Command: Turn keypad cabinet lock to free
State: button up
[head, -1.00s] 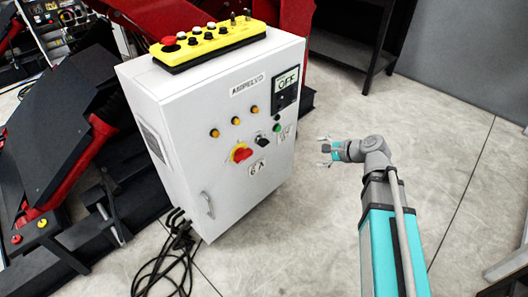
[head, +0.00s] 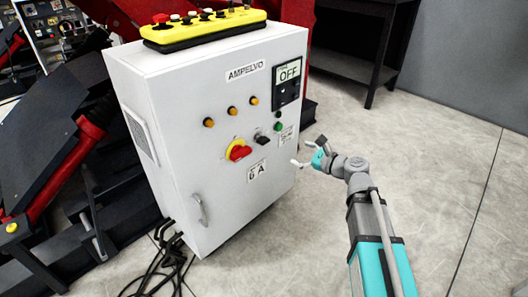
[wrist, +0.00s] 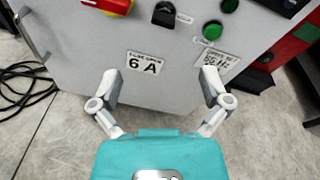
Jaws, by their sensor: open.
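The white control cabinet (head: 222,183) stands upright, with its front facing my arm. A small black knob (head: 261,139) sits on the front, right of a red rotary handle (head: 239,152) on a yellow plate. The black knob also shows at the top of the wrist view (wrist: 164,14). I cannot tell for sure whether it is the lock, and no keypad is clear. My gripper (head: 308,152) is open and empty, right of the cabinet's front. In the wrist view its spread fingers (wrist: 159,78) frame the "6 A" label (wrist: 145,63), below the black knob.
A yellow control box (head: 205,28) lies on top. A door handle (head: 200,209) juts out low on the front. Black cables (head: 165,265) lie on the floor. Floor to the right is clear.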

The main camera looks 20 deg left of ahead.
aim_at(267, 143)
jog(key=shift+w+a+f+m+t+y+b, duration=0.25)
jog(key=shift+a+f+m+b, duration=0.2)
jog(key=shift+f+m+b, duration=0.5)
jog(key=shift+w+a+f+m+t+y+b, duration=0.15)
jog(key=shift+w+a+f+m+y+b, duration=0.3)
jog(key=shift+b, duration=0.75)
jog(key=shift+w+a+f+m+t+y+b, duration=0.15)
jog(key=shift+a+f+m+b, duration=0.25)
jog(key=shift+f+m+b, duration=0.6)
jog(key=shift+a+r, duration=0.15)
jog(key=shift+r, duration=0.05)
jog(key=x, duration=1.3)
jog(key=shift+w+a, duration=0.15)
jog(key=shift+a, duration=0.05)
jog(key=c, duration=1.2)
jog(key=shift+o, duration=0.2)
